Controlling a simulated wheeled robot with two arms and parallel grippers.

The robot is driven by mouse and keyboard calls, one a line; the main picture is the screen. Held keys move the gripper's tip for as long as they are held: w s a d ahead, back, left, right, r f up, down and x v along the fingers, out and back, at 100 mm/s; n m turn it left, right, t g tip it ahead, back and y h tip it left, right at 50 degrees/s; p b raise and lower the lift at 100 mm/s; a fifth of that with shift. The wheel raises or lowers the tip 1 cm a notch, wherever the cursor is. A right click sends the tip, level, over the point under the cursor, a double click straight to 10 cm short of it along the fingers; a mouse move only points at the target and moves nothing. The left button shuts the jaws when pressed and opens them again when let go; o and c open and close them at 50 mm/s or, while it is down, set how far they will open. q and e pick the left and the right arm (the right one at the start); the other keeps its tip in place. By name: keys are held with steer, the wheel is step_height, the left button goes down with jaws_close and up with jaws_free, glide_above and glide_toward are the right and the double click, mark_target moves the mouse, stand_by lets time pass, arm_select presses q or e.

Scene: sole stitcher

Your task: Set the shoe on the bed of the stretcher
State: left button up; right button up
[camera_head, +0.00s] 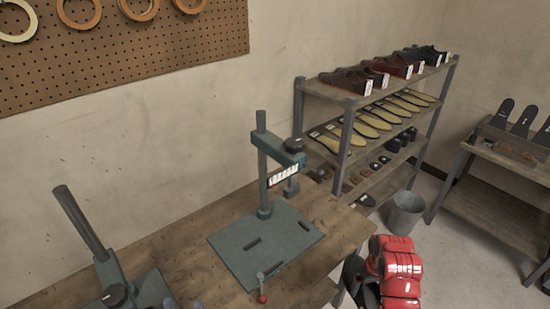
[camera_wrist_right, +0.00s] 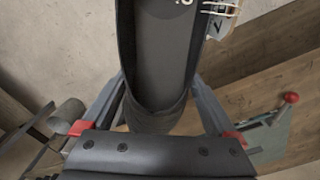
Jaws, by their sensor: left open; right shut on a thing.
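A grey-green machine stands on the wooden bench, with a flat slotted bed (camera_head: 262,245), an upright post and a red-knobbed lever; it looks like the stretcher. Its lever knob (camera_wrist_right: 290,98) and a bed edge show at the right of the right wrist view. My right gripper (camera_wrist_right: 160,128) is shut on a dark shoe (camera_wrist_right: 165,55), with a finger on each side of one end. In the head view, the shoe (camera_head: 352,272) is a dark shape beside my red right arm, off the bench's right end. Only tips of my left gripper (camera_head: 183,303) show at the bottom edge, apart and empty.
A second grey-green machine (camera_head: 115,285) with a slanted bar stands at the bench's left. A shelf rack (camera_head: 345,140) holds shoes and soles. A grey bin (camera_head: 406,212) stands on the floor. The bed's top is clear beneath the machine's arm (camera_head: 283,152).

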steer(key=shift+m, duration=0.3)
steer(key=w+r+b, duration=0.1)
steer(key=w, duration=0.2)
steer(key=w+r+b, duration=0.1)
steer(key=w+r, duration=0.1)
steer(key=w+r+b, duration=0.1)
steer(key=w+r, duration=0.1)
steer(key=w, duration=0.1)
steer(key=shift+w+d, duration=0.35)
steer(key=shift+d, duration=0.05)
steer(key=w+a+r+m+b, duration=0.1)
steer(key=w+a+r+b, duration=0.4)
steer(key=r, duration=0.4)
steer(key=s+a+r+b, duration=0.1)
steer(key=a+r+b, duration=0.2)
steer(key=a, duration=0.4)
steer(key=shift+s+a, duration=0.15)
steer(key=shift+s, duration=0.1)
